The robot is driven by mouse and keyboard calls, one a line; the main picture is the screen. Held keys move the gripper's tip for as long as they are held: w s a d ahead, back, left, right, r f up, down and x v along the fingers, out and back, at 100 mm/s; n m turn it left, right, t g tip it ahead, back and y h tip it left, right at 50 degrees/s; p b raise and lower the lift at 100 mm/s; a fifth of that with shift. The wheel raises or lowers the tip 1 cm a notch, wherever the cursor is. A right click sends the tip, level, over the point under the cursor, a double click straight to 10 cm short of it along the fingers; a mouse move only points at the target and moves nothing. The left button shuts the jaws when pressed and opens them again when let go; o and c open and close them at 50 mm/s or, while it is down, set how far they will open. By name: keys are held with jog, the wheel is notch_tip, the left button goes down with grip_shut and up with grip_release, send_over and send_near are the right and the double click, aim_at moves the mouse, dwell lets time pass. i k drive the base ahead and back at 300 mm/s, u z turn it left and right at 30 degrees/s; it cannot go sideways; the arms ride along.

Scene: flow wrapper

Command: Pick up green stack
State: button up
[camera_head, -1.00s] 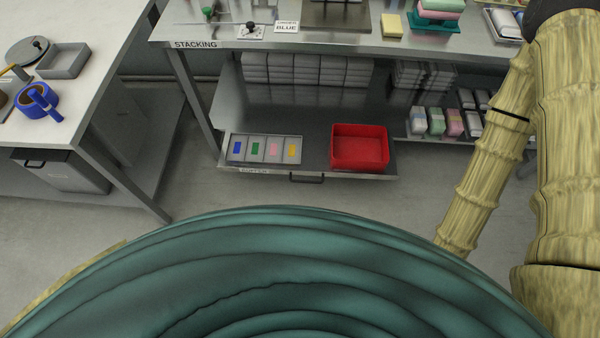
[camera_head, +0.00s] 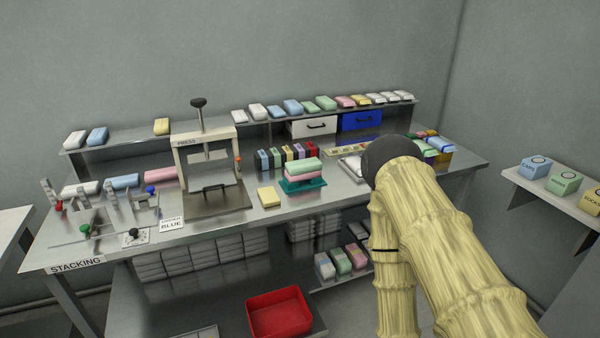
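A small stack stands on the steel table, right of the press: a pale green bar (camera_head: 305,166) lies on a pink bar (camera_head: 304,175), on a dark green base (camera_head: 303,185). Single green bars (camera_head: 326,103) lie on the raised back shelf, but they are not stacked. My arm reaches in from the lower right, and its black joint (camera_head: 392,155) is right of the stack. My gripper is not visible; the arm may hide it.
The press (camera_head: 207,165) stands left of the stack, with a yellow bar (camera_head: 268,197) between them. Small coloured packs (camera_head: 285,156) stand behind the stack. A red bin (camera_head: 280,314) is on the lower shelf. The tabletop directly in front of the stack is clear.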

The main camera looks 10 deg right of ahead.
aim_at(312, 164)
jog(key=u, duration=0.05)
jog(key=k, duration=0.65)
jog(key=z, duration=0.7)
jog(key=i, duration=1.15)
jog(key=u, duration=0.15)
